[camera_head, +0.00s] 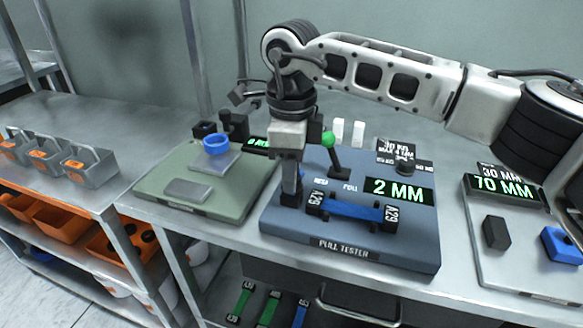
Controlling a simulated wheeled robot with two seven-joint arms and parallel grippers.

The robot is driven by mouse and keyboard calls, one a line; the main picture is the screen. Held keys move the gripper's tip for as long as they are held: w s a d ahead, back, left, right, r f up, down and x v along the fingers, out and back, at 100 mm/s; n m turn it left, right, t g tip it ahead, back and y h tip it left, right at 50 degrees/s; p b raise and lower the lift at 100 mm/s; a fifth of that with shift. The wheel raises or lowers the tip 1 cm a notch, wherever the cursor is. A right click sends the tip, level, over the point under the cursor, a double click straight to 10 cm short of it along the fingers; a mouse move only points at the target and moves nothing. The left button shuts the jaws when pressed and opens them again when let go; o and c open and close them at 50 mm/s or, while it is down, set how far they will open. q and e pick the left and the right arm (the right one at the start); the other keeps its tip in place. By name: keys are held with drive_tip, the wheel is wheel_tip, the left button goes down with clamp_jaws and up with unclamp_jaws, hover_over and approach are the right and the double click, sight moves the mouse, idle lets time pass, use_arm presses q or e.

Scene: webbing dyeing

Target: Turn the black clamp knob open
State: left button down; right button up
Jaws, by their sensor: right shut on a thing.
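My right gripper (291,190) reaches down at the left front of the blue-grey pull tester (345,247). It is shut on the black clamp knob, which is mostly hidden by the fingers. Right beside it, a blue webbing strap (355,210) lies across the tester between two dark end pieces, each tagged A29. A lever with a green ball (329,139) stands behind the strap. My left gripper is not in view.
A round black knob (404,166) sits at the tester's back right. A display (398,191) reads 2 MM. A green station (187,189) with a blue ring (216,145) stands left; a grey plate with a black block (496,232) and a blue block (562,245) lies right.

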drive_tip(key=shift+r, duration=0.15)
drive_tip(key=o, duration=0.7)
drive_tip(key=shift+o, duration=1.4)
wheel_tip(320, 180, up, 16)
drive_tip(key=shift+p, duration=0.35)
